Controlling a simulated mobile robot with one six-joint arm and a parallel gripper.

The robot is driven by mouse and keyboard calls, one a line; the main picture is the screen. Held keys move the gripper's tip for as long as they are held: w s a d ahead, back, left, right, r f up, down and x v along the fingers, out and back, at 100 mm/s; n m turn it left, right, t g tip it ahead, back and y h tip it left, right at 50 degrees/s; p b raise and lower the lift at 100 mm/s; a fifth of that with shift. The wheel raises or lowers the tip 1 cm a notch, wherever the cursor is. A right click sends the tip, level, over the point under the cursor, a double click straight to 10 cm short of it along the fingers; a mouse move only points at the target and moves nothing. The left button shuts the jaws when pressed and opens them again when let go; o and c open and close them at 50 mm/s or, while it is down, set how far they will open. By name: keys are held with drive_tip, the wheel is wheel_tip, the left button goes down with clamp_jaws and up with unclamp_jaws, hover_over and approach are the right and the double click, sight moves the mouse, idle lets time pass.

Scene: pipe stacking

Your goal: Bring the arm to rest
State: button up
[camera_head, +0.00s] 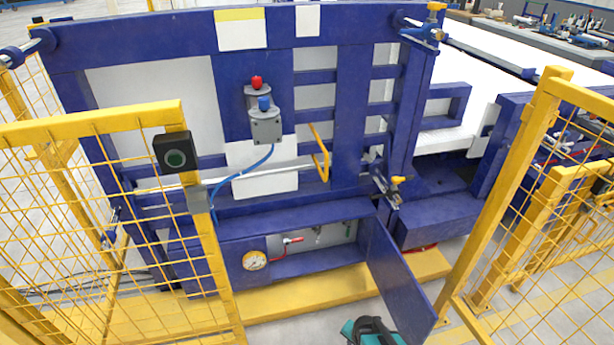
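No pipe stack is clearly recognisable here.
A large blue frame (230,215) stands ahead, with a red and a blue knob on a grey box (265,126). Below, an open door (398,275) swings outward beside a gauge (255,260) and red-handled valve (292,240). Yellow mesh fences (100,130) flank both sides.

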drive_tip(key=s+r+n+g, duration=0.2)
drive_tip(key=s+n+g, duration=0.1)
drive_tip(key=s, duration=0.6)
drive_tip(key=s+r+n+g, duration=0.2)
drive_tip(key=s+n+g, duration=0.2)
drive_tip(key=s, duration=0.4)
drive_tip(key=shift+s+n, duration=0.4)
drive_tip(key=shift+n, duration=0.2)
